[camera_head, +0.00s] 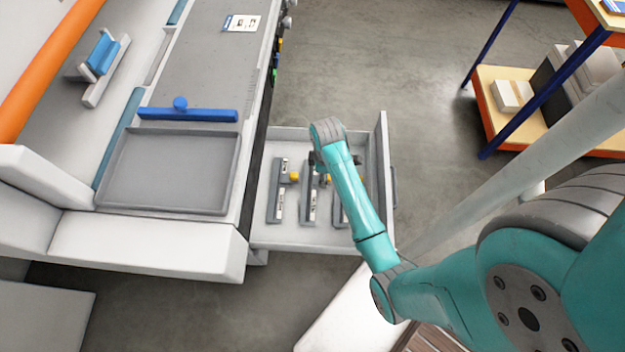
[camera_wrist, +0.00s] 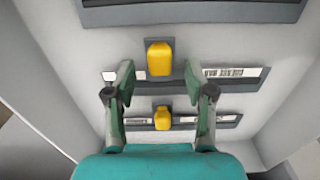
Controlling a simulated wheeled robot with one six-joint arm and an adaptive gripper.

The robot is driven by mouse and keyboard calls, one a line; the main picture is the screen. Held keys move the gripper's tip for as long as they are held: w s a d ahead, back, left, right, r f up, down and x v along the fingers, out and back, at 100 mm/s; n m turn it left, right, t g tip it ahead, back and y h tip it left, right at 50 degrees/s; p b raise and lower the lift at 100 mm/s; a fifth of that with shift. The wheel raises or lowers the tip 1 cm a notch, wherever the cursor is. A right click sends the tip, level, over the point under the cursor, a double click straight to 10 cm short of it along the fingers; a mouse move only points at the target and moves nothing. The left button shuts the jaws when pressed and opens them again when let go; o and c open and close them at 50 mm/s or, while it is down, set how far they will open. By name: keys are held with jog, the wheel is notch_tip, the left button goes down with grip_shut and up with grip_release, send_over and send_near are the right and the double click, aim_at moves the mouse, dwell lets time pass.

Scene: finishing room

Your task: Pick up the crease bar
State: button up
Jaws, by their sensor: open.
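Several grey bars with white labels lie in an open drawer. In the wrist view, one bar (camera_wrist: 255,84) with a yellow knob (camera_wrist: 160,58) lies across the middle. A second bar (camera_wrist: 181,124) with a smaller-looking yellow knob lies below it. The nearer label's letters are too blurred to read surely, so I cannot tell which bar is the crease bar. My gripper (camera_wrist: 160,82) is open and empty above the bars. Its fingertips appear on either side of the middle bar's knob, without visible contact. In the head view my arm covers part of the bars.
The drawer (camera_head: 262,240) has pale walls close around the bars. The machine bed with a grey tray (camera_head: 165,172) and a blue bar (camera_head: 190,114) stands left. A shelf rack (camera_head: 500,140) stands at the right, beyond open floor.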

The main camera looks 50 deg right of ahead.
jog(key=shift+f, duration=0.75)
grip_shut()
notch_tip(320, 180, up, 10)
jog(key=shift+r, duration=0.1)
